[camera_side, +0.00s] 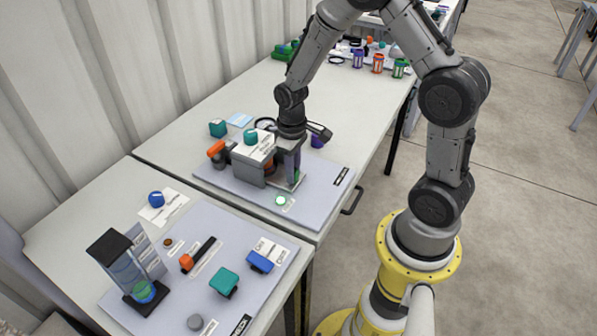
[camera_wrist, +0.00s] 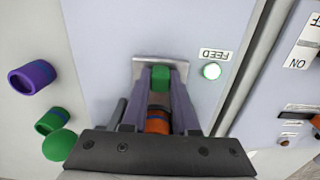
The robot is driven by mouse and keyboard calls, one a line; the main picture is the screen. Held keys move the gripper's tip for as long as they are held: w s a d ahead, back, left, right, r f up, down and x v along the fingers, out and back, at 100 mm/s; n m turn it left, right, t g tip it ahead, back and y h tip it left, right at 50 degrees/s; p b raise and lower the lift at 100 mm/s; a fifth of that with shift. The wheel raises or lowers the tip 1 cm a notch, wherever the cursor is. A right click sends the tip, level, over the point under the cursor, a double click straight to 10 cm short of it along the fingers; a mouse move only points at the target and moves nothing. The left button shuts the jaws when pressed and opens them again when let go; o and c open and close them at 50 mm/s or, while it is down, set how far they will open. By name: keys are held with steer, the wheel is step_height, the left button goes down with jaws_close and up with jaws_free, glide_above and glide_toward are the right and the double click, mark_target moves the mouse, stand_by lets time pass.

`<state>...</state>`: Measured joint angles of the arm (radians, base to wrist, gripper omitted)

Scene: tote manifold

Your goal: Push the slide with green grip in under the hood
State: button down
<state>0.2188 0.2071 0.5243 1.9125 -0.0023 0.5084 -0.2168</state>
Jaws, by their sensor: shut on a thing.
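The grip stands at the outer end of a pale metal slide (camera_wrist: 139,70), whose end plate shows outside the hood. An orange part with a dark band (camera_wrist: 158,122) lies between the fingers, behind the grip. The gripper body hides the rest of the slide and the hood in the wrist view.
A purple cup (camera_wrist: 32,77) and a green cylinder (camera_wrist: 52,121) stand off the panel's edge. A teal knob (camera_side: 250,136) and an orange handle (camera_side: 216,148) are at the hood. A second panel (camera_side: 215,225) stands nearer.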

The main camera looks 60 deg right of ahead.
steer(key=shift+w+r, duration=0.1)
steer(key=shift+w, duration=0.25)
steer(key=c, duration=1)
jaws_free()
steer(key=o, duration=0.3)
steer(key=shift+s, duration=0.15)
step_height(320, 180, up, 14)
steer(key=shift+f, duration=0.15)
